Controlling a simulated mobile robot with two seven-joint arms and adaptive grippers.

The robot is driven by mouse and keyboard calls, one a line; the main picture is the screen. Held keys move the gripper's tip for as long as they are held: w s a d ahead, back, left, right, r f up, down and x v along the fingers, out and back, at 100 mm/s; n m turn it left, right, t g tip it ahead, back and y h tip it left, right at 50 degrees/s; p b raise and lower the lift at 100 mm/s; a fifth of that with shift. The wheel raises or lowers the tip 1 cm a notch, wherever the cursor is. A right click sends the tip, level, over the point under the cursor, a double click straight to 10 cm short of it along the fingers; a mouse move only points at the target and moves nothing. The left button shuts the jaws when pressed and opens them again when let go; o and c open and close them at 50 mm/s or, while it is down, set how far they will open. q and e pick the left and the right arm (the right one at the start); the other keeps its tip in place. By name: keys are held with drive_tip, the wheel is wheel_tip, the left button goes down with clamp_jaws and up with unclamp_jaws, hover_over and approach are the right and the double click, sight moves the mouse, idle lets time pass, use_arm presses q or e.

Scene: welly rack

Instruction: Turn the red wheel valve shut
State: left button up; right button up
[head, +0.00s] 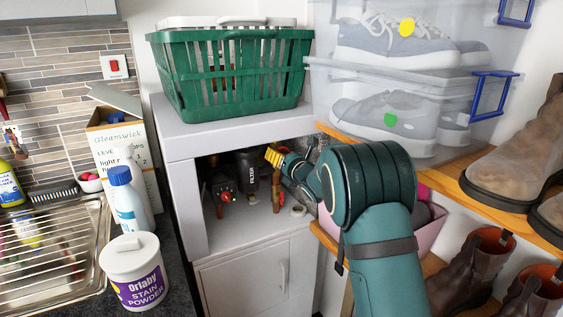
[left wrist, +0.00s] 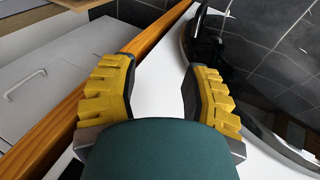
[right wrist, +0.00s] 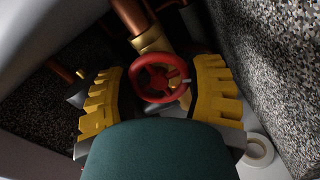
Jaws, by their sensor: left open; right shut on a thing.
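The red wheel valve (right wrist: 160,78) shows in the right wrist view, on a brass body (right wrist: 150,40) joined to a copper pipe (right wrist: 130,14). My right gripper (right wrist: 161,70) is shut on the wheel, with one yellow finger at each side of its rim. In the head view my right gripper (head: 277,157) reaches into the open cupboard (head: 183,180), and I cannot make out the wheel there. My left gripper (left wrist: 160,68) is open and empty in the left wrist view; it is outside the head view.
A black filter canister (head: 249,170) and copper pipes stand in the cupboard. A tape roll (right wrist: 258,151) lies near the right gripper. A green basket (head: 230,75) sits on top of the cupboard. A wooden shelf (head: 385,143) with shoe boxes crowds my right arm.

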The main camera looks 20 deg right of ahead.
drive_tip(key=shift+f+m, duration=0.1)
drive_tip(key=shift+m, duration=1.2)
drive_tip(key=o, duration=1.2)
drive_tip(key=shift+s, duration=0.1)
drive_tip(key=s, duration=1.2)
drive_tip(key=shift+d, duration=0.3)
